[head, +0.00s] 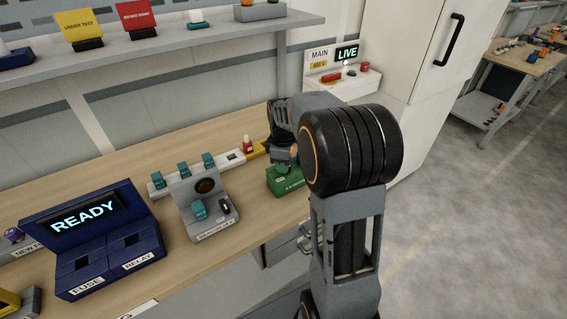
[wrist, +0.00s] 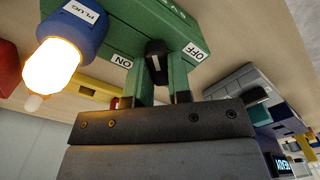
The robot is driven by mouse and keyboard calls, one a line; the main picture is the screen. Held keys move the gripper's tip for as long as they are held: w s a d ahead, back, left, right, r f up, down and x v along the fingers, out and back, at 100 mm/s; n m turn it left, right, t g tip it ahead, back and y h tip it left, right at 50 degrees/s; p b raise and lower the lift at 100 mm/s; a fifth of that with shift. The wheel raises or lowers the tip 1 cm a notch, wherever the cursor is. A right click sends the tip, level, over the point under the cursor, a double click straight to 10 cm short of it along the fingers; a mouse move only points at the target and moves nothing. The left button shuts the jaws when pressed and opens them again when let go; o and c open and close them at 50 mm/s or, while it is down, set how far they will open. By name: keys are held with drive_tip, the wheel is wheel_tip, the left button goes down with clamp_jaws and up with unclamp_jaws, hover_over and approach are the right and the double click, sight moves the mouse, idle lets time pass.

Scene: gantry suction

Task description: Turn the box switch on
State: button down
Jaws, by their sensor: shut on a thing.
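The green switch box (head: 285,182) sits on the wooden bench beneath my gripper, and it fills the top of the wrist view (wrist: 118,25). It carries an ON label on the left and an OFF label on the right in the wrist view. A black switch lever (wrist: 155,50) with a pale mark stands between the labels. My gripper (wrist: 160,75) is shut on this lever, one finger on each side. In the head view my gripper (head: 283,163) is over the box, partly hidden by my arm. Which way the lever is set is hard to tell.
A blue plug (wrist: 85,25) with a glowing bulb is close beside the box. A grey fixture (head: 203,205) and a navy READY console (head: 95,240) stand left on the bench. A MAIN panel reading LIVE (head: 340,75) is behind. A shelf (head: 170,42) runs above.

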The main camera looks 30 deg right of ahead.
drive_tip(key=shift+n, duration=1.2)
drive_tip(key=c, duration=1)
unclamp_jaws()
drive_tip(key=shift+c, duration=0.2)
drive_tip(key=shift+r, duration=0.1)
wheel_tip(320, 180, up, 14)
drive_tip(key=shift+f, duration=0.2)
